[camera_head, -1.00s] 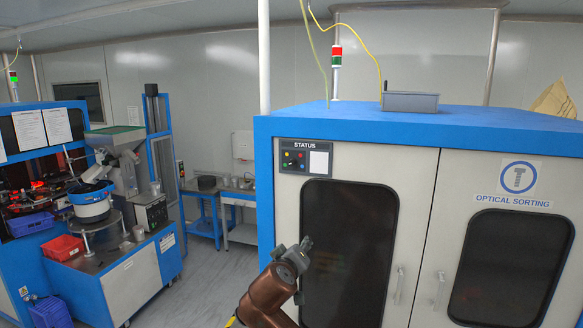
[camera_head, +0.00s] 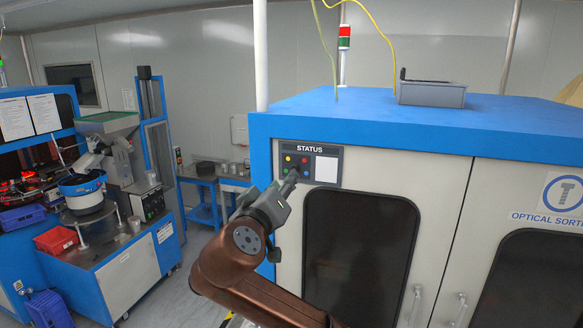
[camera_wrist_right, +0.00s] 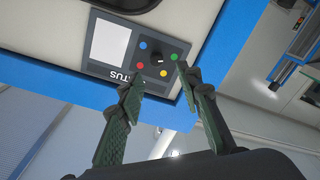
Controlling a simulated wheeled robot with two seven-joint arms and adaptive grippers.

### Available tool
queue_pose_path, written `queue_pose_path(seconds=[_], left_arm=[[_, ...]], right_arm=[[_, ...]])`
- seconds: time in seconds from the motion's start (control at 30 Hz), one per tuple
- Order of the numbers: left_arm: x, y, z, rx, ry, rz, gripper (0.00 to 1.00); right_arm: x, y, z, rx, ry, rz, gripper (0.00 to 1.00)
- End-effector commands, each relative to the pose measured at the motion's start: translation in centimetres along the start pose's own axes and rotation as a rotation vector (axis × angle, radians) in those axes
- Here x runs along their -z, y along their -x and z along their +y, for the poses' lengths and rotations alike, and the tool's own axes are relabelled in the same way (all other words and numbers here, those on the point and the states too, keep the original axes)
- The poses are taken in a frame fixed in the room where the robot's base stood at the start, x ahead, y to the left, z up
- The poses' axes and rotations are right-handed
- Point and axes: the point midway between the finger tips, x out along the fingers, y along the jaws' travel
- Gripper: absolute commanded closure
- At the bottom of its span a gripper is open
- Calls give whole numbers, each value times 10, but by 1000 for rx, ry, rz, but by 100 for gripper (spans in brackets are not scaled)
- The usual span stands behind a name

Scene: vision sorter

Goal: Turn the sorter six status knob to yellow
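The STATUS panel (camera_head: 330,152) is on the upper left of the cabinet front, with yellow, red, green and blue dots and a white label. In the right wrist view the panel (camera_wrist_right: 118,72) appears turned over, and the black status knob (camera_wrist_right: 156,59) sits among the dots. A pale pointer mark shows on it, but I cannot tell which colour it points at. My right gripper (camera_head: 291,177) is just in front of the panel's lower left part. In the wrist view my right gripper (camera_wrist_right: 160,78) is open and empty, its fingertips apart, short of the knob. My left gripper is out of view.
The blue-framed cabinet (camera_head: 400,130) has dark windows and door handles (camera_head: 415,305) to the right. A signal tower (camera_head: 344,55) and a grey box (camera_head: 432,93) stand on top. A blue machine with a red bin (camera_head: 56,239) is at the left, with open floor between.

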Motion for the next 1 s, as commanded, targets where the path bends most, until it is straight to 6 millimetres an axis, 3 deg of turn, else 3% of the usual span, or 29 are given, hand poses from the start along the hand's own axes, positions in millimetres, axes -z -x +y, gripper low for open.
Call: queue_pose_path(seconds=[0.37,0.47,0.73,0.83,1.0], left_arm=[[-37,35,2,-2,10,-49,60],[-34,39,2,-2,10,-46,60],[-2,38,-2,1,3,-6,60],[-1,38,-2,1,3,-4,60],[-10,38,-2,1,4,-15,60]], right_arm=[[0,-58,5,-5,2,-7,67],[0,-67,4,-3,1,-5,67],[-2,-74,1,-1,0,-3,67],[-1,-73,0,0,0,-3,67],[-1,-73,0,0,0,-2,78]])
